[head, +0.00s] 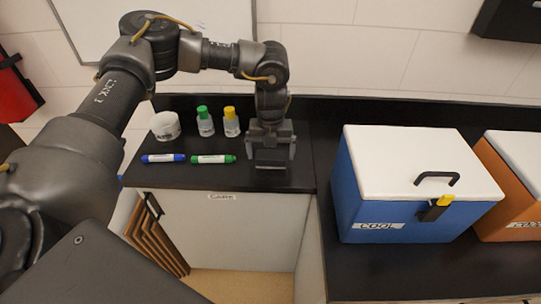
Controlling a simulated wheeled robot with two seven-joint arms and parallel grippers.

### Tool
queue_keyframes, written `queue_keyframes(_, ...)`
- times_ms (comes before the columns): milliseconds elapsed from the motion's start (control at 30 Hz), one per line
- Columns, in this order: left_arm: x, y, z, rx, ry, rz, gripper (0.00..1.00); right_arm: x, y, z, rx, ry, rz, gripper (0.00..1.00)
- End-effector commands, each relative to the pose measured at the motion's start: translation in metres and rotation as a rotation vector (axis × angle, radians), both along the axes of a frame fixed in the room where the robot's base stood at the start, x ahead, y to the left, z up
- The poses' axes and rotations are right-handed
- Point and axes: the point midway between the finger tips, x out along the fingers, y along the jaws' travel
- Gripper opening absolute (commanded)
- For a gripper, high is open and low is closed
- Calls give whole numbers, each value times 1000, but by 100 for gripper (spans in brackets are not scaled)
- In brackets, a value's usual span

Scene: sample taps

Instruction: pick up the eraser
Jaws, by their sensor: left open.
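The eraser (270,158) looks like a small dark block on the black counter, at the right end of the row of items. My left gripper (271,152) points down over it from above, with its fingers open on either side of the block. The gripper hides the eraser's upper part, and I cannot tell whether the fingers touch it. My right gripper is not in the head view.
Left of the gripper are a green marker (213,159), a blue marker (164,158), a white roll (165,125), a green-capped bottle (205,122) and a yellow-capped bottle (231,122). A blue cooler (400,205) and an orange cooler (515,180) stand at right.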

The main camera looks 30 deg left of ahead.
Motion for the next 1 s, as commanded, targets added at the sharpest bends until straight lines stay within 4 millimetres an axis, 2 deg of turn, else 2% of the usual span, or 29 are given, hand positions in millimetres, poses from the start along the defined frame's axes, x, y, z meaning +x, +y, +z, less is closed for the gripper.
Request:
queue_keyframes(133,0,0,-12,0,1,1,100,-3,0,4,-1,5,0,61)
queue_keyframes(367,0,0,-14,-1,0,1,100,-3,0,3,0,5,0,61)
queue_keyframes(700,0,0,-14,-1,0,1,59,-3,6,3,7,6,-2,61)
queue_keyframes(1000,0,0,-12,-2,-1,1,59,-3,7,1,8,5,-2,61)
